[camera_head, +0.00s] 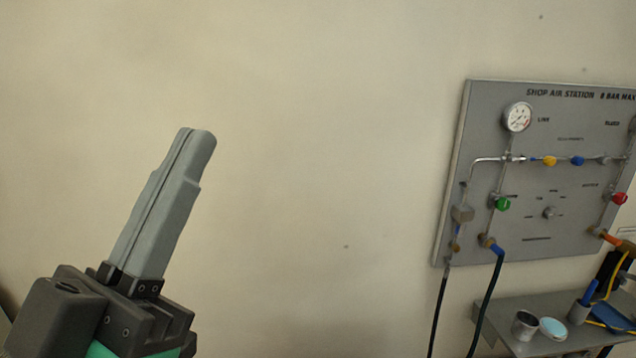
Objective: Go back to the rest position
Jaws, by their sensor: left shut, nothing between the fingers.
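My left gripper (197,133) is at the lower left of the head view and points up and slightly right. Its two grey fingers are shut together with nothing between them. It is in front of the bare wall, well left of the shop air station panel (480,130), and appears to touch nothing. My right gripper is not in view.
The panel carries a gauge (517,117), a green knob (502,204), a red knob (620,198) and yellow and blue fittings. Dark hoses (489,290) hang below it. A grey shelf (490,308) at lower right holds cups and tools. The wall between is clear.

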